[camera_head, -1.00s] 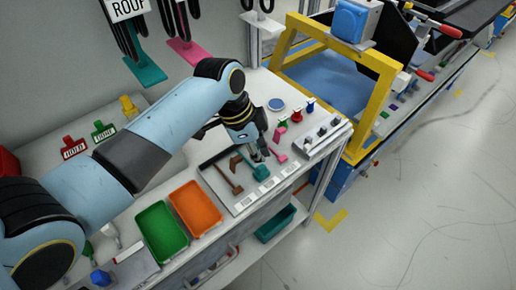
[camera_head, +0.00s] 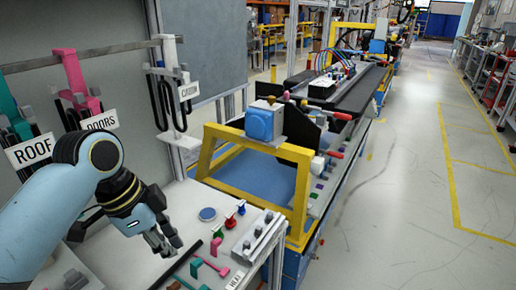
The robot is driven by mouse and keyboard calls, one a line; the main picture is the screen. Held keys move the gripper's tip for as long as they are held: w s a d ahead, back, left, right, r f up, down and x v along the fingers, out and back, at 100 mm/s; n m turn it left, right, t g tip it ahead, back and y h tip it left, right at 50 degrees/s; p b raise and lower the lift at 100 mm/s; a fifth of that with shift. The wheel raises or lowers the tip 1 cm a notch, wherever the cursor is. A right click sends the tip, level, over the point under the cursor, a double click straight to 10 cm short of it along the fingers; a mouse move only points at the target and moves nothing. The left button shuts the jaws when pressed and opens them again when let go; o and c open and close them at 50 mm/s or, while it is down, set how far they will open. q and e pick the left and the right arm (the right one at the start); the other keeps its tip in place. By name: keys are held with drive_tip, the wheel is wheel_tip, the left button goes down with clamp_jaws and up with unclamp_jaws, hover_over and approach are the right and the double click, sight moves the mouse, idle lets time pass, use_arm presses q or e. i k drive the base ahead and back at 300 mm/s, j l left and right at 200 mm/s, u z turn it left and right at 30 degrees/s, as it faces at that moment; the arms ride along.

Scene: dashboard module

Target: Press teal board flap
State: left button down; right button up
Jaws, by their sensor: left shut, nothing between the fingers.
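My left gripper (camera_head: 168,243) is shut and empty, in the lower left of the head view. Its fingers point down and right, over the grey worktop near the tray's back edge. A teal T-shaped piece (camera_head: 194,268) lies just beyond the fingertips, lower right, beside a pink T-shaped piece (camera_head: 212,264). The gap between fingertips and teal piece is visible, but their height above it I cannot tell. The tray's front part is cut off by the picture's bottom edge. A hanging teal part (camera_head: 14,118) shows at the far left. My right gripper is not in view.
A blue disc (camera_head: 207,214) and small red, green and blue knobs stand behind the tray. A grey switch block (camera_head: 258,235) lies to the right. A yellow frame (camera_head: 299,190) stands beyond the worktop. Hanging tools line the left wall. The floor at right is clear.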

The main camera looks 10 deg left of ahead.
sight(195, 266)
drive_tip(key=k+l, duration=0.8)
drive_tip(key=k, duration=0.05)
